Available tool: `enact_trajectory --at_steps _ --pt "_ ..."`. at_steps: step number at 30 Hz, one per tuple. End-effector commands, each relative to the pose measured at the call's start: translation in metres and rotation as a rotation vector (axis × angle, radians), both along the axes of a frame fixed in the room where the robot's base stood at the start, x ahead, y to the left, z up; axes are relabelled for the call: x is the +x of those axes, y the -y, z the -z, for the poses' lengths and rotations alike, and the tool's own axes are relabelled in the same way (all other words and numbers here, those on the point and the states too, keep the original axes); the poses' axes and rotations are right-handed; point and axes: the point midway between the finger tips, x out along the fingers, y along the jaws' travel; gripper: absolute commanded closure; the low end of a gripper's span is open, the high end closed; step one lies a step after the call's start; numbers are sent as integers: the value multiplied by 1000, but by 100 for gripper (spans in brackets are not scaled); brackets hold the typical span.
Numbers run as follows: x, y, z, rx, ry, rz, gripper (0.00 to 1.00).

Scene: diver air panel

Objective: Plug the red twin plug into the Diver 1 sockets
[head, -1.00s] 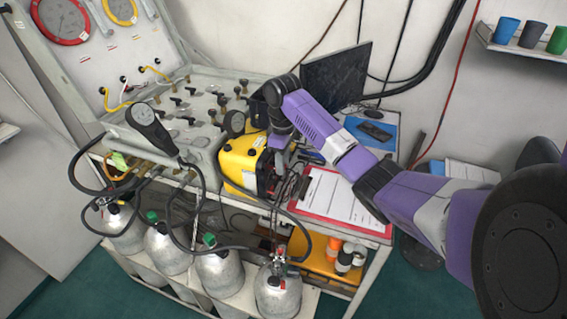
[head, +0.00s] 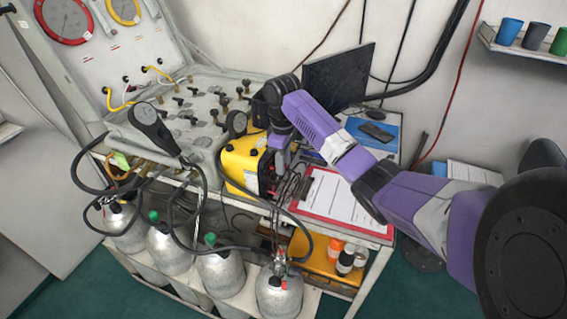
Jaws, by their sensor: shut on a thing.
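My gripper (head: 279,163) points down at the right-hand face of a yellow box (head: 240,163) with dark fittings on top. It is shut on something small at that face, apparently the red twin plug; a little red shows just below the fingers. The plug is too small and too shaded to tell whether it touches the box. The Diver 1 sockets cannot be made out; that face of the box is dark and partly covered by my gripper. Thin dark leads hang beside the fingers.
A red clipboard (head: 301,208) with paper lies right of the box. A monitor (head: 338,77) stands behind. A grey valve panel (head: 190,103) is at left, with a handset (head: 146,120) and black hoses in front. Several gas cylinders (head: 222,272) stand below.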

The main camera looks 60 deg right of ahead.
Motion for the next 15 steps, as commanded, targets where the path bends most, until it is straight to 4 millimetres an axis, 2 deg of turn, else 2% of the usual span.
enact_trajectory --at_steps 8,9,12,15 --pt "2 0 -1 -1 3 -2 100" --pt "2 0 -1 -2 4 -2 62" --pt "1 0 -1 -1 3 -2 45" --pt "1 0 0 -1 2 -1 45"
